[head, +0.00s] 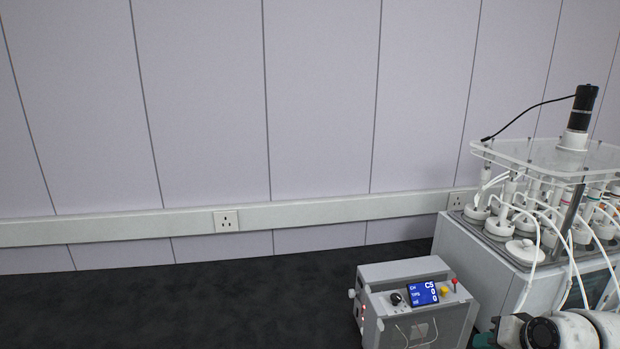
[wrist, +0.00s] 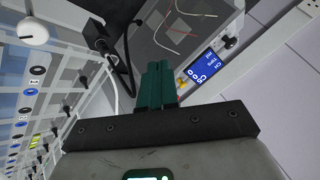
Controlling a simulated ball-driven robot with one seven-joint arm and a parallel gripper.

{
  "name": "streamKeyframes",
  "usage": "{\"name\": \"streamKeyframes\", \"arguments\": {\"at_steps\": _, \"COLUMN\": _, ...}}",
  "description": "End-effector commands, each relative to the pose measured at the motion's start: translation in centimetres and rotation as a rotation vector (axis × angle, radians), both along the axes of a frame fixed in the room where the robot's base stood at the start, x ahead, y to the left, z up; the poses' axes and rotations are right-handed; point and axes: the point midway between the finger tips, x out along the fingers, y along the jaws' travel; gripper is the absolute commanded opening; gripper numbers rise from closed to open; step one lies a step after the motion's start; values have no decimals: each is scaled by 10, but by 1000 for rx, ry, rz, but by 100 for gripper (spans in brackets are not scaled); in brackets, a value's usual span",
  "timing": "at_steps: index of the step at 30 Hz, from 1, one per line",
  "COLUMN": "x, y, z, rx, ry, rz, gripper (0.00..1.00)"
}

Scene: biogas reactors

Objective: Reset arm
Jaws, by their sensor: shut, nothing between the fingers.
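My gripper (wrist: 155,84) shows in the wrist view, its two green fingers shut together with nothing between them. It points toward a grey box with a blue display. In the head view, part of my arm shows at the lower right corner, in front of the reactor unit; the fingers cannot be made out clearly there.
A grey control box (head: 400,272) with a blue display (head: 424,294) stands on the dark surface. It also shows in the wrist view (wrist: 176,50). The reactor unit (head: 480,245) with white-lidded vessels and tubes stands at right. The dark surface at left is clear.

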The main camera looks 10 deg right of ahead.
Motion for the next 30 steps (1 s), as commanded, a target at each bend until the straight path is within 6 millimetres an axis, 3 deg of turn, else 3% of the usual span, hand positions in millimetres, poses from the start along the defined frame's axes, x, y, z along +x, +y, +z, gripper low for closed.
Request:
{"name": "streamKeyframes", "arguments": {"at_steps": 8, "x": -51, "y": 58, "z": -80, "rx": -38, "ry": 115, "rz": 91, "gripper": 0}}
{"name": "streamKeyframes", "arguments": {"at_steps": 12, "x": -106, "y": 97, "z": -135, "rx": -87, "ry": 221, "rz": 177, "gripper": 0}}
{"name": "streamKeyframes", "arguments": {"at_steps": 18, "x": -205, "y": 130, "z": -195, "rx": -197, "ry": 389, "rz": 315, "gripper": 0}}
{"name": "streamKeyframes", "arguments": {"at_steps": 24, "x": -283, "y": 133, "z": -220, "rx": -304, "ry": 521, "rz": 426, "gripper": 0}}
{"name": "streamKeyframes", "arguments": {"at_steps": 30, "x": -313, "y": 129, "z": -224, "rx": -353, "ry": 571, "rz": 472, "gripper": 0}}
